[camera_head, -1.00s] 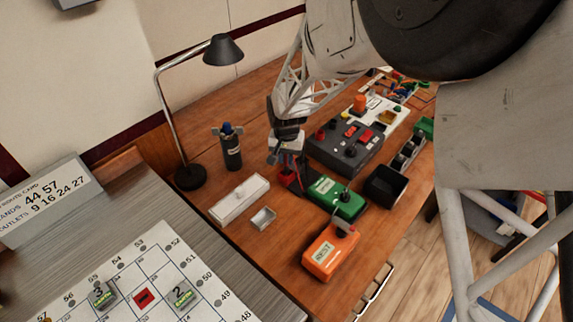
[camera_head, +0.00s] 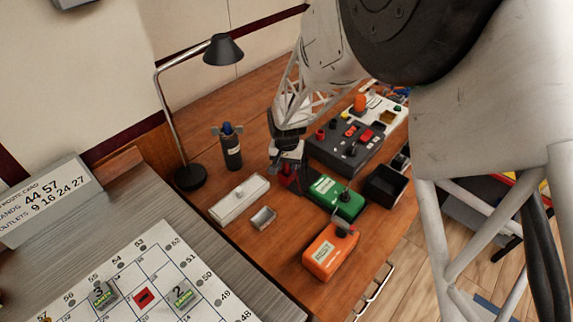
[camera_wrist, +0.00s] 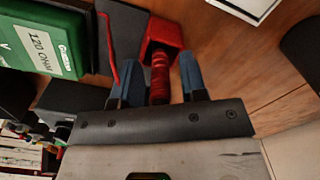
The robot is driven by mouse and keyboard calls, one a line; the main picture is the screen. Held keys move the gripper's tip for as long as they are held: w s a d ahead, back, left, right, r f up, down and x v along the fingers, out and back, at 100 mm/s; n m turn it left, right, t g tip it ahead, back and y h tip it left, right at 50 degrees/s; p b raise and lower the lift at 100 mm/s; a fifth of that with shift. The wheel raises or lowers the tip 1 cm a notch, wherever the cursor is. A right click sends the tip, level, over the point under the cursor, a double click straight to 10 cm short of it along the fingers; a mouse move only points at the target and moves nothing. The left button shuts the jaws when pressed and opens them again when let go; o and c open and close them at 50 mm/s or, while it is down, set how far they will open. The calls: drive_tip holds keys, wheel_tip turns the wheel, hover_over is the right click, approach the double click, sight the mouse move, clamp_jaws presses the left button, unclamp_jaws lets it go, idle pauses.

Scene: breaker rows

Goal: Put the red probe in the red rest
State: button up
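The red probe (camera_wrist: 160,78) shows in the wrist view as a ribbed red handle between my blue fingers, with a gap on either side. My gripper (camera_wrist: 160,66) is open around it. The handle's far end meets a red block (camera_wrist: 163,33), which looks like the red rest; I cannot tell whether the probe is seated in it. A red lead (camera_wrist: 110,48) runs beside the left finger. In the head view my gripper (camera_head: 287,163) is low over the desk, beside the green box (camera_head: 336,196), and red parts show under it.
The green box, marked 120 OHM in the wrist view (camera_wrist: 40,45), stands close by. An orange box (camera_head: 330,250), a black tray (camera_head: 385,186), a white block (camera_head: 239,199), a small metal tray (camera_head: 263,217) and a dark control box (camera_head: 346,145) surround it. A blue-topped cylinder (camera_head: 231,148) stands left.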

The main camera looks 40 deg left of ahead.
drive_tip(key=shift+r, duration=0.15)
drive_tip(key=shift+r, duration=6)
drive_tip(key=w+d+r+m, duration=0.15)
drive_tip(key=d+r, duration=0.35)
drive_tip(key=d, duration=0.7)
drive_tip(key=w+d+r+m+t, duration=0.15)
drive_tip(key=d+r, duration=0.45)
drive_tip(key=d, duration=0.7)
drive_tip(key=w+d+r, duration=0.3)
drive_tip(key=d+r, duration=0.2)
drive_tip(key=d, duration=0.7)
drive_tip(key=s+d+m, duration=0.1)
drive_tip(key=s+d, duration=0.5)
drive_tip(key=d, duration=0.3)
drive_tip(key=s+d+r+m, duration=0.1)
drive_tip(key=s+d, duration=0.6)
drive_tip(key=d, duration=0.2)
drive_tip(key=s+d+r+m+t, duration=0.1)
drive_tip(key=s+d, duration=0.5)
drive_tip(key=d, duration=0.2)
drive_tip(key=shift+s+d+r, duration=0.2)
drive_tip(key=shift+d, duration=0.2)
